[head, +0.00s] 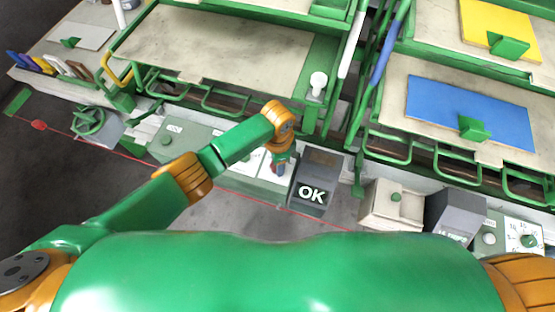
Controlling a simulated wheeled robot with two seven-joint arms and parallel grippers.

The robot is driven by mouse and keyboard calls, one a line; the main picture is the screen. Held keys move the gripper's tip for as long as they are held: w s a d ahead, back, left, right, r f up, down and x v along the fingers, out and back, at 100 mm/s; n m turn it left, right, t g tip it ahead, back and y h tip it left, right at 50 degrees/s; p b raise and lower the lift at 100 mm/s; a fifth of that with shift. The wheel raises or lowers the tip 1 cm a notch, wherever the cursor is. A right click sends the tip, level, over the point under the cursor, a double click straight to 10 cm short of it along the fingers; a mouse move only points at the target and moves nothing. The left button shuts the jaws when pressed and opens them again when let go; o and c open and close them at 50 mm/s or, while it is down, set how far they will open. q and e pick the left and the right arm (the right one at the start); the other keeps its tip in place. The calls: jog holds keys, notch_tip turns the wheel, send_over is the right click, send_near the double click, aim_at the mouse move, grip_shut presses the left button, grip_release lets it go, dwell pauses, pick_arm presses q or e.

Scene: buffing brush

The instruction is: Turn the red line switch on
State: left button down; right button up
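A thin red line (100,148) runs along the front of the machine, from a red knob (38,125) at the left towards the right, behind my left arm. My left gripper (280,168) points down at a pale panel (248,167) just left of the dark box with the "OK" display (312,194). Small red and blue patches show at its fingertips; I cannot tell whether they belong to a switch or whether the gripper touches them. The gripper is too small and partly hidden to tell open from shut. My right gripper is out of view.
Green-framed work surfaces with green rails (220,103) stand behind the panels. A box with a green button (394,197), a grey display box (454,217) and a dial panel (524,238) are at the right. A green handwheel (88,121) is at the left. Grey floor lies in front.

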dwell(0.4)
pick_arm(q)
jog(key=shift+c, duration=1.5)
grip_release()
jog(key=shift+r, duration=0.1)
notch_tip(320, 180, up, 7)
jog(key=shift+p, duration=0.35)
